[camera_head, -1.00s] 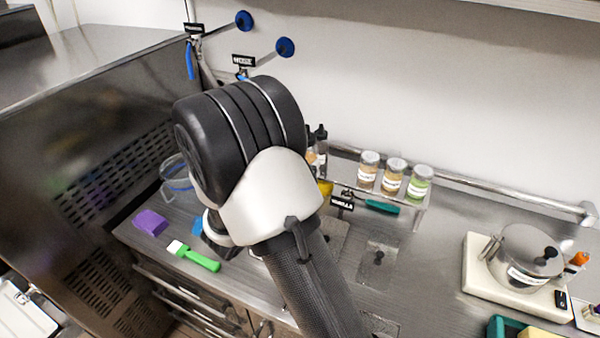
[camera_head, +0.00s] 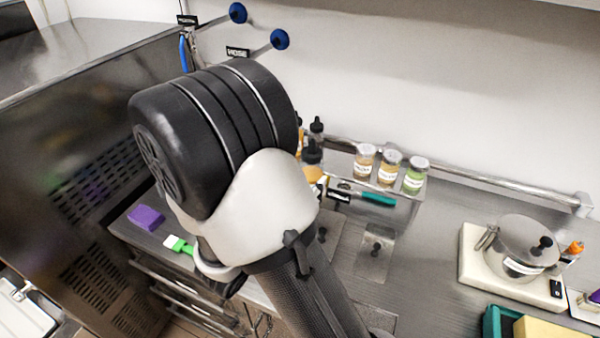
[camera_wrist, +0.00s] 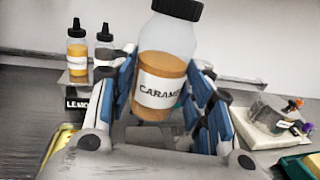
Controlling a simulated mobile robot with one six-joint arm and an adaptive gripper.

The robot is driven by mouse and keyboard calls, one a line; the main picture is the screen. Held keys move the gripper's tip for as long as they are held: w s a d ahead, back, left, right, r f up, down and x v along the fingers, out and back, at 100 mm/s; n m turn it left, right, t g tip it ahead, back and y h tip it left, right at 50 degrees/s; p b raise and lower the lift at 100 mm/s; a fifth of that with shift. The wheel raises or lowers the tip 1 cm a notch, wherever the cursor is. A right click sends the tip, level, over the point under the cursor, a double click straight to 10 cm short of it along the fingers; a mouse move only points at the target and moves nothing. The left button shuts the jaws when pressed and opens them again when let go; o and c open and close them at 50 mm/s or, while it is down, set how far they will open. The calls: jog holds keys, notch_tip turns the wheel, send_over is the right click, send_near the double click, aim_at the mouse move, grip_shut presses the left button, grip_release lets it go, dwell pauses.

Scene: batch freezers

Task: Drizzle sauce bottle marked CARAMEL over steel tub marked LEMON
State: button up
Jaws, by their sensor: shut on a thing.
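The caramel sauce bottle (camera_wrist: 161,75) is clear with a black cap, amber sauce and a white label reading CARAME. My gripper (camera_wrist: 160,108) is shut on it in the wrist view, with blue-padded fingers on both sides, and the bottle stands nearly upright. In the head view my arm hides the gripper, and an amber bottle with a black top (camera_head: 312,168) shows just right of my arm; I cannot tell if it is the held one. A black sign reading LEMO (camera_wrist: 77,103) shows at the left in the wrist view. The lemon tub itself cannot be made out.
Two more sauce bottles (camera_wrist: 77,52) stand behind the sign. Several labelled jars (camera_head: 389,168) stand on a rack by the wall. A lidded pot (camera_head: 521,246) sits on a pale base at right. A purple sponge (camera_head: 146,217) and green brush (camera_head: 180,244) lie at left.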

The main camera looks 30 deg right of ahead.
jog(key=s+a+p, duration=0.2)
jog(key=s+p, duration=0.3)
jog(key=p, duration=0.4)
jog(key=shift+s, duration=0.4)
jog(key=shift+a, duration=0.1)
